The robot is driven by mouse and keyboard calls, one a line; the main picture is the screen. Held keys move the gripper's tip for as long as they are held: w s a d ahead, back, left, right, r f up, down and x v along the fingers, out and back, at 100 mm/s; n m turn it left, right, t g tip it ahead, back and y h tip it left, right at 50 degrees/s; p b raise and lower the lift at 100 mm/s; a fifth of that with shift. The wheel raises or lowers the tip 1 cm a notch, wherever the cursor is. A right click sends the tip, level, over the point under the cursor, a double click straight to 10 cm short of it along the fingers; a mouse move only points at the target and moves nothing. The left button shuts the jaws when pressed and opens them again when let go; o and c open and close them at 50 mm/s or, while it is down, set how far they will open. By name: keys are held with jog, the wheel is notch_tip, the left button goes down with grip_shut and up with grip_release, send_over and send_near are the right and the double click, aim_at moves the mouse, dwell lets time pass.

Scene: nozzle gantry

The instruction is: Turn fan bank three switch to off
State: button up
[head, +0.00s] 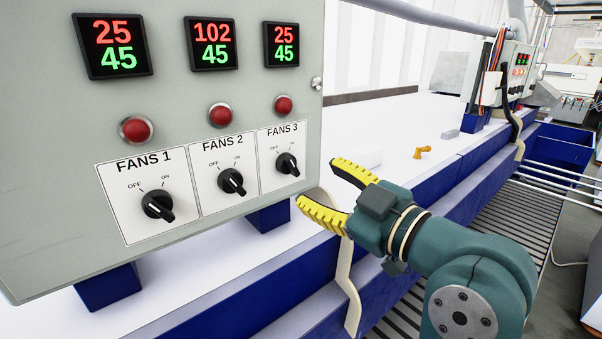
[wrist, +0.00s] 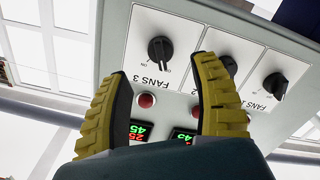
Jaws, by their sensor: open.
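The fan bank three switch (head: 287,164) is a black rotary knob on a white plate marked FANS 3, with OFF at upper left and ON at upper right. The fingers (wrist: 157,68) also show spread in the wrist view.
The FANS 2 knob (head: 232,182) and FANS 1 knob (head: 158,206) sit to the left on the same grey panel (head: 60,130). Red buttons (head: 283,105) and digital displays (head: 281,45) are above. A white surface with blue edging (head: 440,170) runs behind my gripper.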

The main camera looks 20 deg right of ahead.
aim_at(293, 166)
jog(key=v, duration=0.4)
jog(key=shift+s, duration=0.2)
jog(key=shift+m, duration=0.4)
jog(key=s+p, duration=0.1)
jog(key=s+r+p, duration=0.1)
jog(key=s+p, duration=0.1)
jog(key=s+r+p, duration=0.1)
jog(key=p, duration=0.1)
jog(key=shift+s+d, duration=0.2)
jog(key=shift+d, duration=0.15)
jog(key=p+x, duration=0.3)
jog(key=x, duration=1.2)
jog(key=shift+f, duration=0.15)
jog(key=shift+w+a+f, duration=0.1)
jog(key=shift+w+a, duration=0.1)
jog(key=shift+w, duration=0.4)
jog(key=shift+c, duration=0.4)
jog(key=shift+s, duration=0.1)
grip_shut()
jog(key=shift+f, duration=0.1)
